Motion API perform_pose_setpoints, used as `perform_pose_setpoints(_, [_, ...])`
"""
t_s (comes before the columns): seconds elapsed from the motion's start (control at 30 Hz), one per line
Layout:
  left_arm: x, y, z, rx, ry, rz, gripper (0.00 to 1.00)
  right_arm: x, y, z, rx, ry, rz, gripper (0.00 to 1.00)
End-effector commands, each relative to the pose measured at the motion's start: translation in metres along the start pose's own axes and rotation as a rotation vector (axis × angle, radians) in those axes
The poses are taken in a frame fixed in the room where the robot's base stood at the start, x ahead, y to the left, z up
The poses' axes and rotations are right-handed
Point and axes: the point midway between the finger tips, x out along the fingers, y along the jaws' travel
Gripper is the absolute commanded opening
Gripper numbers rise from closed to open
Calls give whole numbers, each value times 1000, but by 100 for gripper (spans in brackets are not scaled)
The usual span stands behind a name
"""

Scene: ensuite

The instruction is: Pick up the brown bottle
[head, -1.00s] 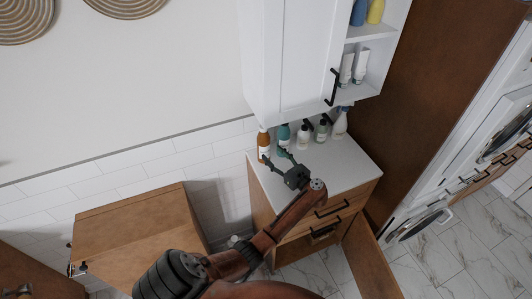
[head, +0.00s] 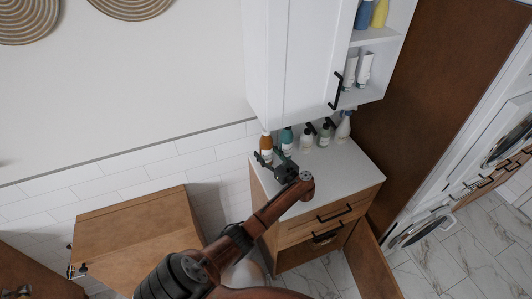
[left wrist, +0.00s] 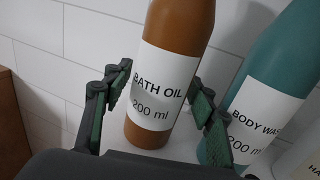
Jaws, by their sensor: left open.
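The brown bottle (head: 266,142) stands upright at the left end of a row of bottles on the white counter. In the left wrist view the brown bottle (left wrist: 168,75) carries a white "BATH OIL 200 ml" label. My left gripper (head: 271,157) is open in front of it. In the left wrist view the left gripper's fingers (left wrist: 158,105) are on either side of the bottle's lower part, with gaps visible. The right finger is between the brown bottle and the teal bottle. My right gripper is not in view.
A teal body wash bottle (left wrist: 265,85) stands close to the right of the brown one. Several more bottles continue the row along the counter (head: 345,170). A white wall cabinet (head: 295,60) hangs above, and a tiled wall is behind.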

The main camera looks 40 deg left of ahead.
Motion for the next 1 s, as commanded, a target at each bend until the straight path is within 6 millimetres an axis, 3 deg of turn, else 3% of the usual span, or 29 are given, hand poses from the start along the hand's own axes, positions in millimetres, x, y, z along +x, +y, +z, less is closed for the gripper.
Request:
perform_pose_setpoints(0.13, [-1,0,0,0,0,-1,52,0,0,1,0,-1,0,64])
perform_pose_setpoints(0.87, [-1,0,0,1,0,0,2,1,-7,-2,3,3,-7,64])
perform_pose_setpoints(1.0, [-1,-1,1,-1,-2,-1,1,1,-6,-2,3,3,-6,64])
